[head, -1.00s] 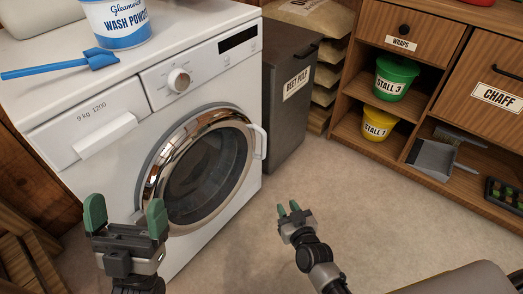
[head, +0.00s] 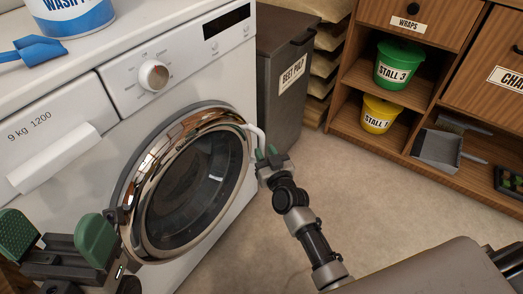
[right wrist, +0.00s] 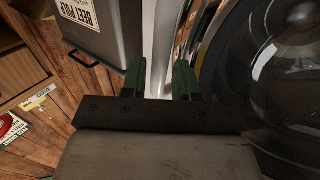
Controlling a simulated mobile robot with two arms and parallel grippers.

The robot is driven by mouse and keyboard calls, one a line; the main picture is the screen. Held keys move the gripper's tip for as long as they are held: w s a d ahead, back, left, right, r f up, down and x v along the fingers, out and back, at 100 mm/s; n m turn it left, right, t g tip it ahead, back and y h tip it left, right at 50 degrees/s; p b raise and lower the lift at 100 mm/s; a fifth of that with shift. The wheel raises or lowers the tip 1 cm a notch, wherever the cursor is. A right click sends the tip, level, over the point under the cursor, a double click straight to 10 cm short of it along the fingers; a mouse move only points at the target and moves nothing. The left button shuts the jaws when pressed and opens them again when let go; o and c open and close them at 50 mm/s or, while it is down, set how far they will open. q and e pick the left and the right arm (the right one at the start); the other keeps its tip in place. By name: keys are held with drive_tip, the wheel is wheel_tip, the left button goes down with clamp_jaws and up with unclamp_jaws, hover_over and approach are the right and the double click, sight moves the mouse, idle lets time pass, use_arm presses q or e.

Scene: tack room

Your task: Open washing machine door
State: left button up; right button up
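The white washing machine (head: 190,95) has a round, chrome-rimmed glass door (head: 185,190), which looks closed. Its white handle (head: 256,133) stands out on the door's right side. My right gripper (head: 268,153) is at the lower end of this handle. In the right wrist view its green fingers (right wrist: 160,80) are apart, with a pale strip between them; I cannot tell whether they touch the handle. The door glass (right wrist: 285,75) lies right of the fingers there. My left gripper (head: 57,240) is open and empty, low at the left in front of the machine.
A dark beef-pulp-like labelled bin (head: 283,85), reading "BEET PULP", stands close right of the machine. A wooden shelf unit (head: 340,125) holds a green bucket (head: 393,72) and a yellow bucket (head: 377,118). A wash powder tub (head: 70,15) and blue scoop (head: 35,50) are on top. Floor at right is clear.

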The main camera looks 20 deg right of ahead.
drive_tip(key=shift+w+a+b, duration=0.1)
drive_tip(key=shift+w+b, duration=0.2)
drive_tip(key=shift+w, duration=1.05)
clamp_jaws()
